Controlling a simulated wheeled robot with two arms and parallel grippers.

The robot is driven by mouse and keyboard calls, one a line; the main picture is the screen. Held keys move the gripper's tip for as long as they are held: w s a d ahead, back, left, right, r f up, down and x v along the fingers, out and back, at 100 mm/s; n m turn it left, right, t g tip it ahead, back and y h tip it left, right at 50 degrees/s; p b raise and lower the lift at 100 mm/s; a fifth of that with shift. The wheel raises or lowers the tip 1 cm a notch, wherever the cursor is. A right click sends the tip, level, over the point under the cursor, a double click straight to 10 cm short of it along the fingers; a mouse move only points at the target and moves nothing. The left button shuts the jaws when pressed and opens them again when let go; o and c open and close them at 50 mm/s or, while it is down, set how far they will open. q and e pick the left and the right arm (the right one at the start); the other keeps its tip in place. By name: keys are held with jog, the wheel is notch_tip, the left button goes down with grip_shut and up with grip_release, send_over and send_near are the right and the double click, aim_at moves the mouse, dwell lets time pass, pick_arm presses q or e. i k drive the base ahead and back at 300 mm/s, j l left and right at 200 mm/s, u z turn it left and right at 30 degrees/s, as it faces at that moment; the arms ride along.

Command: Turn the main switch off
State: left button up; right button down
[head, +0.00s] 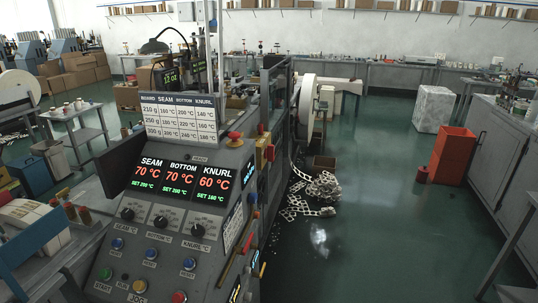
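The grey control console (160,215) of the machine stands left of centre. A red and yellow fitting (269,153) sits on the machine's side just right of the console; it may be the main switch, but it is too small to tell its position. A red mushroom knob (234,138) is on the console's top right corner. The displays (183,177) are lit: SEAM 70 °C, BOTTOM 70 °C, KNURL 60 °C, with green set values below. Neither of my grippers is in view.
Black dials (162,223) and coloured buttons (151,254) cover the console's lower face. Punched paper scrap (318,190) lies on the floor beside the machine. An orange bin (453,155) and grey cabinets (500,140) stand at right. The green floor (385,220) between is open.

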aim_at(269, 150)
jog(key=i+l+z, duration=0.1)
jog(key=i+l, duration=0.2)
jog(key=i, duration=0.25)
jog(key=i+l, duration=0.25)
jog(key=i, duration=0.3)
jog(key=i+l+z, duration=0.15)
jog(key=i+l, duration=0.15)
jog(key=i, duration=0.2)
jog(key=i+l+z, duration=0.1)
jog(key=i, duration=0.45)
jog(key=l, duration=0.1)
